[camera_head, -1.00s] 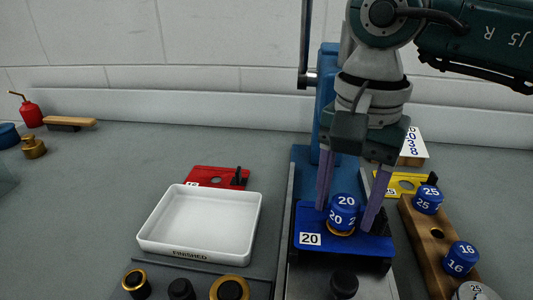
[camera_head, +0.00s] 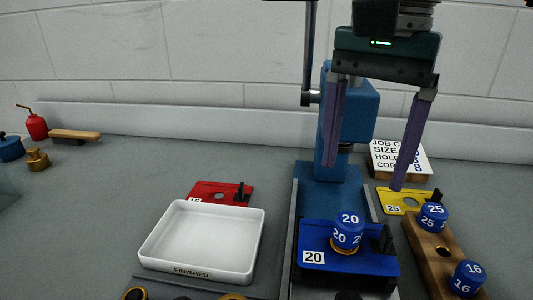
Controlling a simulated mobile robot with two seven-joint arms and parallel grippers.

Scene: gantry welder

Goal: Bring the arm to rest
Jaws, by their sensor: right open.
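My right gripper (camera_head: 364,178) hangs from the top right with its two purple fingers spread wide and nothing between them. It is raised above and behind the blue cap marked 20 (camera_head: 348,230). That cap stands upright in a brass ring on the blue plate labelled 20 (camera_head: 322,262), which lies on the bed of the blue welder (camera_head: 345,120). The fingers look clear of the cap. My left gripper does not show.
A white FINISHED tray (camera_head: 180,270) is empty, with a red plate (camera_head: 210,190) behind it. At right are a yellow plate (camera_head: 397,201), a job card (camera_head: 392,150), and a wooden block (camera_head: 430,245) holding caps 25 (camera_head: 433,216) and 16 (camera_head: 467,279). The left bench is mostly clear.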

